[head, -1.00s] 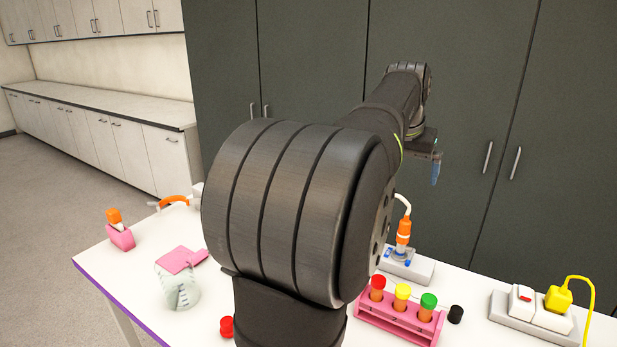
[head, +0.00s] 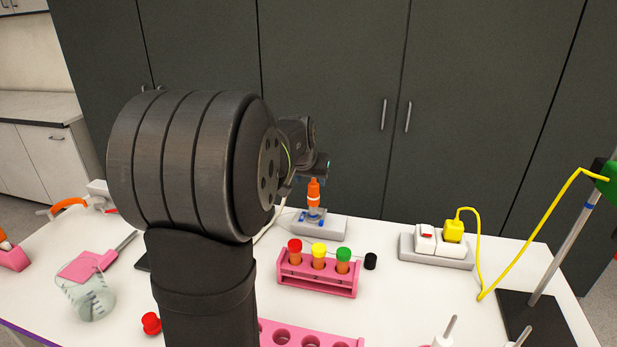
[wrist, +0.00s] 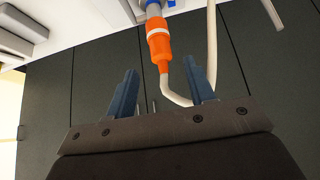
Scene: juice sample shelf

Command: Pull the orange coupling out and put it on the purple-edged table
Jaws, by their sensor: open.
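The orange coupling (head: 313,190) stands upright on a grey block with blue parts (head: 318,226) at the back of the white, purple-edged table (head: 215,322). My gripper (wrist: 162,70) is open and empty, with the coupling's narrow end between the blue fingertips and apart from both. In the head view my arm hides most of the gripper.
A pink rack with red, yellow and green-capped tubes (head: 318,272) stands in front of the block. A power strip with a yellow plug (head: 436,250) is to the right, beside a stand (head: 540,318). A beaker (head: 92,302) is at left. Dark cabinets (head: 480,120) rise behind.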

